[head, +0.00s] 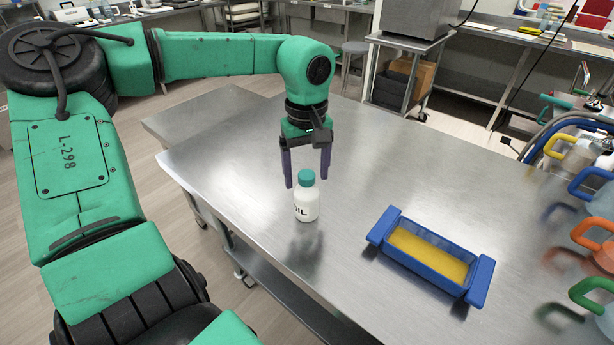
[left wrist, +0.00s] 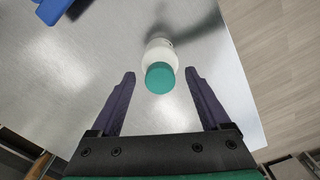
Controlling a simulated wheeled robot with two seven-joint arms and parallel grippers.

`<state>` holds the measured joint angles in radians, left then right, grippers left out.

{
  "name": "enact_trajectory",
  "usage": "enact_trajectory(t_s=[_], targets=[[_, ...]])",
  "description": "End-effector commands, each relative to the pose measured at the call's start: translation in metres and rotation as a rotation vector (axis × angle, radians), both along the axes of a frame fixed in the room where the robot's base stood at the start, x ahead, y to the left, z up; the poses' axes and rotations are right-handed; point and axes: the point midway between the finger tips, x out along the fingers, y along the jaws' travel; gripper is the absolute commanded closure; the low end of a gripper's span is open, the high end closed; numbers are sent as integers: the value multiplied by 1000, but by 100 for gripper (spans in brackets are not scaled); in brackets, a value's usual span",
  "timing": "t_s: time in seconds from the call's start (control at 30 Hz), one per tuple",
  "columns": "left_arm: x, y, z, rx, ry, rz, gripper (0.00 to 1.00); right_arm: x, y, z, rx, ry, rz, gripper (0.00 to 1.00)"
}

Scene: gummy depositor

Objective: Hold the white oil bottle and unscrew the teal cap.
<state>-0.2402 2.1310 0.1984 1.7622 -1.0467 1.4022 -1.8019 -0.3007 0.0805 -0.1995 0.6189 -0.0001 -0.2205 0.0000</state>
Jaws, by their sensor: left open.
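The white oil bottle (head: 306,206) stands upright on the steel table, with dark lettering ending in "IL" on its side. Its teal cap (head: 306,177) sits on top. My left gripper (head: 307,184) points down above and just behind the bottle, open, with its dark fingers spread apart. In the left wrist view the white bottle (left wrist: 161,50) and teal cap (left wrist: 160,78) show just beyond the fingertips, between the lines of the two fingers of my left gripper (left wrist: 160,75). Nothing is between the fingers' grip. My right gripper is not in view.
A blue tray (head: 395,264) holding a yellow layer stands on the steel table (head: 230,170) to the right of the bottle. Colored-handled containers (head: 590,190) line the right edge. The table around the bottle is clear. The table's left edge is close to the bottle.

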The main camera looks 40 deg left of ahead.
Motion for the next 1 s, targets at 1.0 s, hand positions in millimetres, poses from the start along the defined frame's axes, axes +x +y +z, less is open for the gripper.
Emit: enact_trajectory(t_s=[1.0], targets=[[0, 0, 64, 1, 0, 0, 20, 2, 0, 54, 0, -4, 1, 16]])
